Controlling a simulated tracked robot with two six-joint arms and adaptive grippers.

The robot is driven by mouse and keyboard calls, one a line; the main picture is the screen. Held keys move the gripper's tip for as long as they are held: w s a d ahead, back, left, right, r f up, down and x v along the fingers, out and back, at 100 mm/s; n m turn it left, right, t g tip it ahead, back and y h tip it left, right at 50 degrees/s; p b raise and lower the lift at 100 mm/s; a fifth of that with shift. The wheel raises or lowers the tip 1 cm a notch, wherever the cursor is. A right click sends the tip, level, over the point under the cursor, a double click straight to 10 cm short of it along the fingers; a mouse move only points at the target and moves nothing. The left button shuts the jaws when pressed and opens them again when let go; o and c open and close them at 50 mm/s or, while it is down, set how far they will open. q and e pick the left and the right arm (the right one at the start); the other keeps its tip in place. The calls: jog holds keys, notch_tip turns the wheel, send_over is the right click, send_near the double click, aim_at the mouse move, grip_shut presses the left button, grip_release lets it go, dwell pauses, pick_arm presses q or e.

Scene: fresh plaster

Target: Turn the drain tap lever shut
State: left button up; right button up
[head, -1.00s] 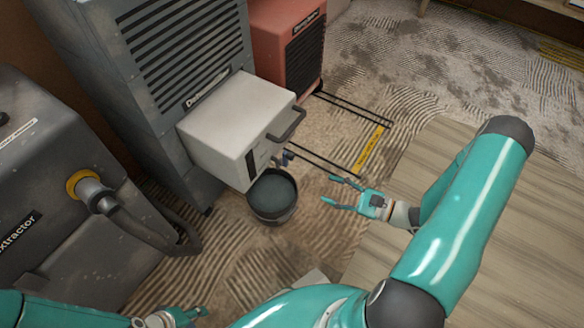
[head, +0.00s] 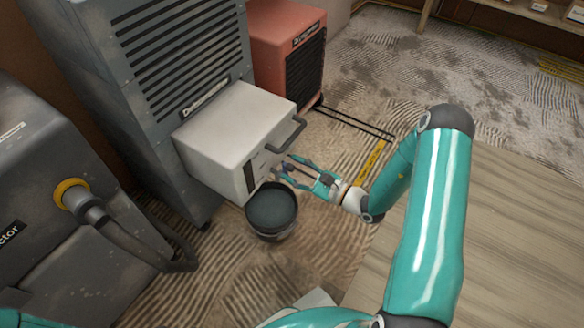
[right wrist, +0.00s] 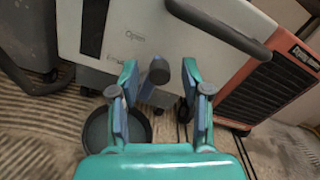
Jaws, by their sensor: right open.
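The drain tap lever (right wrist: 158,72) is a blue-grey knob-ended piece low on the front of the white tank (head: 232,130); the tank also shows in the right wrist view (right wrist: 190,50). My right gripper (head: 284,169) is open at the tank's lower front, and it also shows in the right wrist view (right wrist: 160,80). Its fingers stand on either side of the lever there, with no clear contact. In the head view the fingers largely hide the lever. The word "Open" is printed above it on the tank. My left gripper is out of view.
A dark bucket (head: 272,211) with liquid stands under the tank front, just beside my right gripper. The tank's dark handle (head: 287,134) juts out above. A grey dehumidifier (head: 180,60) and a red unit (head: 288,50) stand behind. A grey extractor with a hose (head: 125,230) is at left.

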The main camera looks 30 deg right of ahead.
jog(key=shift+x, duration=0.95)
